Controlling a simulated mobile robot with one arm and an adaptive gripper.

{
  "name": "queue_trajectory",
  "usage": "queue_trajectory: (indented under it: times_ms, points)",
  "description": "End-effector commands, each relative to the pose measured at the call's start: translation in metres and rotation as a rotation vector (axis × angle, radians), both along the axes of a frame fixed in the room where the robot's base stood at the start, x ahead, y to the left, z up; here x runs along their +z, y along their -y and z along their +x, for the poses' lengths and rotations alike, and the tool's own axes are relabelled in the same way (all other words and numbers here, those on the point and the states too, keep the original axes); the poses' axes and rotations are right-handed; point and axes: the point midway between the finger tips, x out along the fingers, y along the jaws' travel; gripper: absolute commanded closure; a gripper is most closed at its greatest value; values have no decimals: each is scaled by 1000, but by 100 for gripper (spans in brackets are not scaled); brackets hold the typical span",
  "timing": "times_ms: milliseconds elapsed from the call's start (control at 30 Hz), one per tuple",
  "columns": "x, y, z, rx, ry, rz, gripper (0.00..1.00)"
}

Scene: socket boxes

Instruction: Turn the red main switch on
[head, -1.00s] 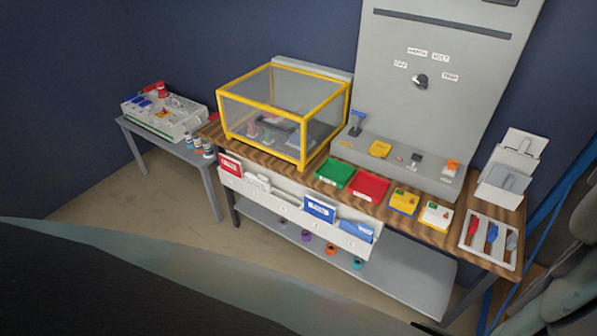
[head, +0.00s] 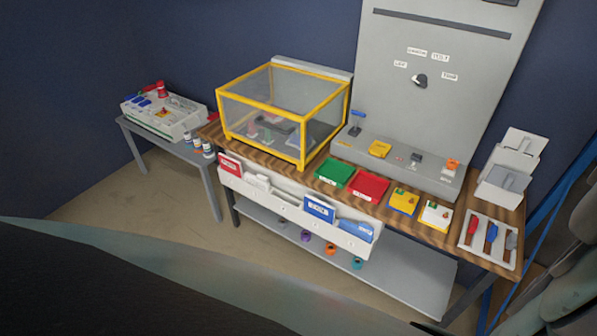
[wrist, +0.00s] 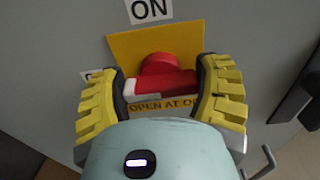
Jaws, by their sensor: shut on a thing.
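The red main switch (wrist: 165,80) shows in the wrist view, on a yellow plate (wrist: 125,48) fixed to a grey panel. Its red handle lies roughly crosswise in the picture. A white ON label (wrist: 149,10) is above the plate. My gripper (wrist: 165,88) has one yellow ribbed finger on each side of the handle and is shut on it. My gripper's body hides the lower part of the plate, where only part of the text "OPEN AT" shows. I cannot make out the switch or my gripper in the head view.
In the wrist view a dark handle (wrist: 297,95) stands right of my gripper, with a grey hook (wrist: 262,160) below it. The head view shows a workbench with a yellow-framed clear box (head: 284,105), a grey panel (head: 440,100) and a side table (head: 190,153).

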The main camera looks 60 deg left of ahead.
Motion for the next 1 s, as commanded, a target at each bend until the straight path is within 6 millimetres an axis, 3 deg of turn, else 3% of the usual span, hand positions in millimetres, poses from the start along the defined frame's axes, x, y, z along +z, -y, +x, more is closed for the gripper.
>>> queue_trajectory:
  times_ms: [467, 1000]
  points:
    - [-3, 0, 0, 4, 158, 61, 67]
    - [-6, -1, -1, 7, 622, 256, 67]
